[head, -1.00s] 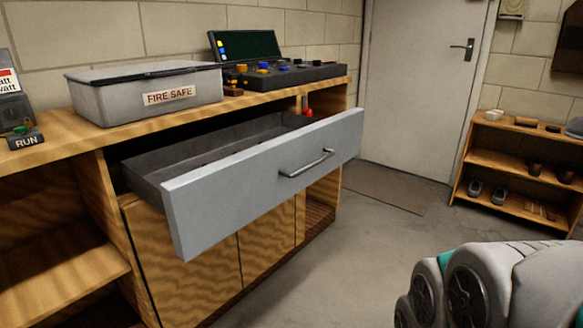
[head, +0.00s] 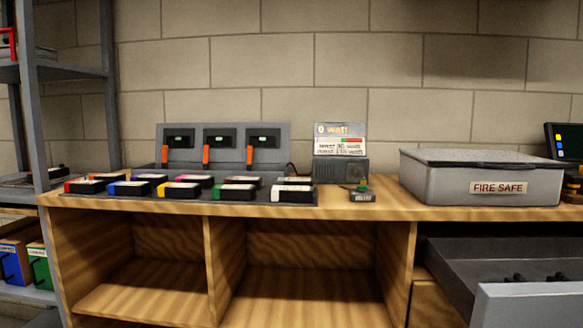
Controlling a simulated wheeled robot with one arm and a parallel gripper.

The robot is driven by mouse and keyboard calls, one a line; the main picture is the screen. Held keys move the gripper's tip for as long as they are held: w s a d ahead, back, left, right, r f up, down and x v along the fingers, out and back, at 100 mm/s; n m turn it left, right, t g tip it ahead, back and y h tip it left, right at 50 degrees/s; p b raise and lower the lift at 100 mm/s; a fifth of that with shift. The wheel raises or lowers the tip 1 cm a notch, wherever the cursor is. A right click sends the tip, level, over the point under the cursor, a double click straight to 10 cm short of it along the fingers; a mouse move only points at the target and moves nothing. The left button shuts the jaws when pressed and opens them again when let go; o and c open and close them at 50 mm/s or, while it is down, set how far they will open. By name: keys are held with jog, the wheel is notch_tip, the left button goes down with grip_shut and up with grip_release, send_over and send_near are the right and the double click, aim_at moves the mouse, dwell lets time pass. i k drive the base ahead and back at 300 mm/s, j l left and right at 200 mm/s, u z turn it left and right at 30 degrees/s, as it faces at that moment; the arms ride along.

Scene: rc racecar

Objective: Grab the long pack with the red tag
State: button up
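Several dark packs with coloured tags lie in two rows on a dark tray (head: 228,209) on the wooden bench. The front-left pack (head: 85,186) has a red tag on its left end. To its right in the front row are packs with a blue tag (head: 130,189), a yellow tag (head: 182,191), a green tag (head: 235,193) and a whitish tag (head: 293,195). The back-row packs are partly hidden, and one shows a pinkish tag (head: 195,180). I cannot tell pack lengths clearly. My gripper is not in view.
A grey panel (head: 226,133) with three dark units stands behind the packs. A meter (head: 341,170), a small labelled box (head: 362,195) and the fire safe box (head: 480,183) are to the right. An open drawer (head: 530,305) juts out at lower right. A metal shelf (head: 40,150) stands left.

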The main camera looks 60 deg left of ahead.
aim_at(62, 170)
jog(key=u, duration=3.25)
jog(key=i+j, duration=0.25)
jog(key=i, duration=0.2)
jog(key=i+j+u, duration=0.1)
jog(key=i+j, duration=0.2)
jog(key=i, duration=0.15)
